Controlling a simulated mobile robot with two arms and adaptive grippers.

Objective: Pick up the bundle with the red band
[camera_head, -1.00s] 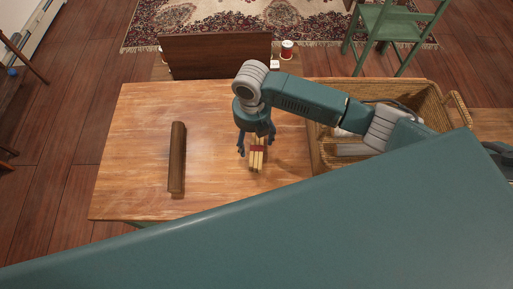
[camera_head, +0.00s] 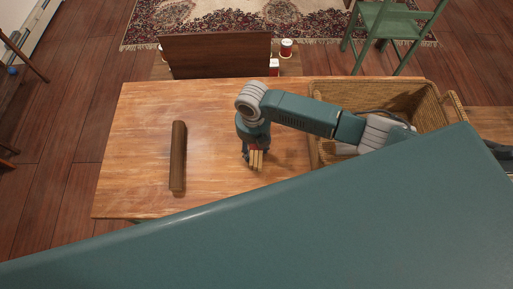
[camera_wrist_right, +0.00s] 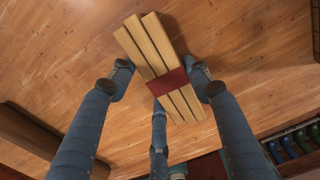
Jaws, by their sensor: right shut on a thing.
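The bundle (camera_head: 257,161) is several pale wooden sticks with a dark red band around the middle. It is on or just above the wooden table (camera_head: 140,120); I cannot tell which. My right gripper (camera_head: 253,150) is over it from above, shut on it, and hides part of it. In the right wrist view, the bundle (camera_wrist_right: 150,48) lies between the fingers of my right gripper (camera_wrist_right: 163,83), with fingertips on both sides near the red band (camera_wrist_right: 167,82). My left gripper is not in view.
A dark brown log-like roll (camera_head: 178,157) lies left on the table. A wicker basket (camera_head: 320,150) with pale things inside stands right of my gripper. A dark wooden panel (camera_head: 220,54) stands behind the table, with red and white cans (camera_head: 286,47) nearby. The tabletop between roll and bundle is clear.

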